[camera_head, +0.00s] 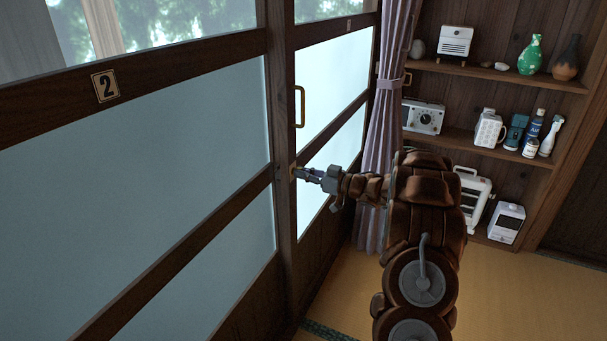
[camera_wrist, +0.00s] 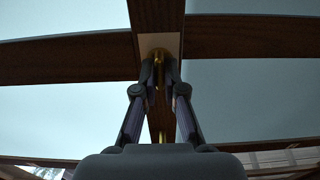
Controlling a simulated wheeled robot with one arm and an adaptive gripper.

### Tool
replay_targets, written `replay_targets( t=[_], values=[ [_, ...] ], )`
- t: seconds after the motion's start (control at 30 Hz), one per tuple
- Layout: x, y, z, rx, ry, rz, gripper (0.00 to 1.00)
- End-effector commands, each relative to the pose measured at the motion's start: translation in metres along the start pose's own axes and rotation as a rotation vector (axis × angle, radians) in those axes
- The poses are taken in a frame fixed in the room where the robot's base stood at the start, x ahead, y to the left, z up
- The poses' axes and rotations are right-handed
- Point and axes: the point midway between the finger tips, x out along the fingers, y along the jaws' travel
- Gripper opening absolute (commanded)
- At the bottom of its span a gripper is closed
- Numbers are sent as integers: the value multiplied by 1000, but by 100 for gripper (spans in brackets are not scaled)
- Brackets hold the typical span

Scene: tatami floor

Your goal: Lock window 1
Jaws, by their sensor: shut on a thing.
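A sliding window (camera_head: 325,85) with frosted panes and a dark wooden frame stands right of the panel marked 2; its small tag (camera_head: 349,25) is too small to read. A brass lock piece (camera_wrist: 158,56) sits on a pale plate on the upright frame member. My gripper (camera_head: 297,172) reaches from the right to that upright, at the crossrail. In the wrist view my gripper (camera_wrist: 161,74) is shut on the brass lock piece, a fingertip on either side. In the head view the gripper mostly hides the lock. I cannot tell whether it is locked.
A brass handle (camera_head: 300,106) is on the frame above my gripper. The window panel numbered 2 (camera_head: 106,86) fills the left. A curtain (camera_head: 383,130) hangs behind my arm. Shelves (camera_head: 490,75) with vases, bottles and appliances stand right. Tatami floor (camera_head: 520,295) is open at lower right.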

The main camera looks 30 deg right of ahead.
Motion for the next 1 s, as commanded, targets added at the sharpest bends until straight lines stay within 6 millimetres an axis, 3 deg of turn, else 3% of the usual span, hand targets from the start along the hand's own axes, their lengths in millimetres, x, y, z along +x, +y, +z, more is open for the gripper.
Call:
replay_targets(
  t=[0.57, 1.0],
  values=[
    [0, 0, 1, -43, 0, 0, 0],
    [0, -2, 6, -367, -1, -2, 0]
  ],
)
